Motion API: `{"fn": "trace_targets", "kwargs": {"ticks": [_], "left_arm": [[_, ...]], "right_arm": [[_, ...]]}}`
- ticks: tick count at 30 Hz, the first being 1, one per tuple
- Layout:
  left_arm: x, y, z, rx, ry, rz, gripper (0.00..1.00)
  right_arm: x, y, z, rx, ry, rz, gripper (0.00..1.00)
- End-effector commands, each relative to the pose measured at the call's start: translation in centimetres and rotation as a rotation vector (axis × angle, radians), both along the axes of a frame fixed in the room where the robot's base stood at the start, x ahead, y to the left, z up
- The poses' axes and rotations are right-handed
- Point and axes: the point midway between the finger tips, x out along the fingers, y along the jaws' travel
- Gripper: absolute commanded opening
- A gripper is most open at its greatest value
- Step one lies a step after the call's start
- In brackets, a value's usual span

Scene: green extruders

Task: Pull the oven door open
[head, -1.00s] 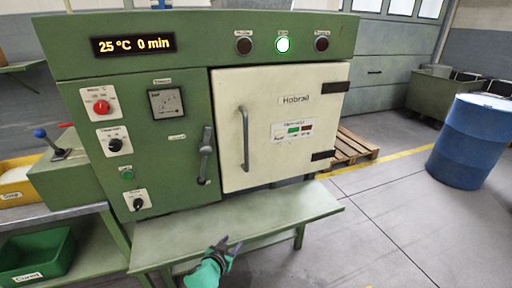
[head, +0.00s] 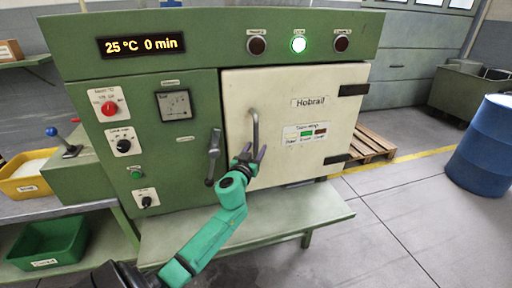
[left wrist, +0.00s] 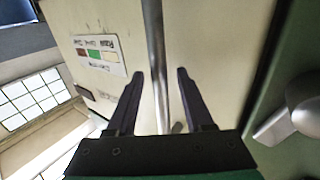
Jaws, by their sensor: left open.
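The cream oven door (head: 330,95) is shut in the green oven body, with its hinges on the right. Its grey vertical bar handle (head: 255,130) is near the door's left edge. My left gripper (head: 252,155) is open at the lower part of this handle. In the left wrist view the handle (left wrist: 156,50) runs between the two open fingers (left wrist: 160,75) of my left gripper; whether they touch it I cannot tell. A grey latch lever (head: 213,155) is on the green panel left of the door. My right gripper is not in view.
A green bench (head: 310,212) stands under the oven. A yellow bin (head: 25,180) and a green bin (head: 45,245) are at the left. A wooden pallet (head: 370,145) and a blue barrel (head: 485,145) stand on the right, with open floor before them.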

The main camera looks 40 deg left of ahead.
Motion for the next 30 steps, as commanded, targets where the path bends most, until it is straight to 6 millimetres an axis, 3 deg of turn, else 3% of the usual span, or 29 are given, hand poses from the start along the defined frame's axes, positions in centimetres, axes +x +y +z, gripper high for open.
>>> {"fn": "trace_targets", "kwargs": {"ticks": [9, 13, 14, 30], "left_arm": [[0.63, 0.26, -0.02, 0.001, 0.000, 0.000, 0.52], [0.61, 0.25, -0.02, 0.001, 0.000, 0.000, 0.02], [0.61, 0.24, -0.02, 0.001, 0.000, 0.000, 0.00], [0.59, 0.23, -0.04, 0.001, 0.001, 0.000, 0.00]], "right_arm": [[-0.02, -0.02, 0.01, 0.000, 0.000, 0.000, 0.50], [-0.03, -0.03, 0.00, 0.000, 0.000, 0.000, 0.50], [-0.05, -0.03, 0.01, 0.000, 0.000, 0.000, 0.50], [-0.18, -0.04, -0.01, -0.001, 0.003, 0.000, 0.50]]}}
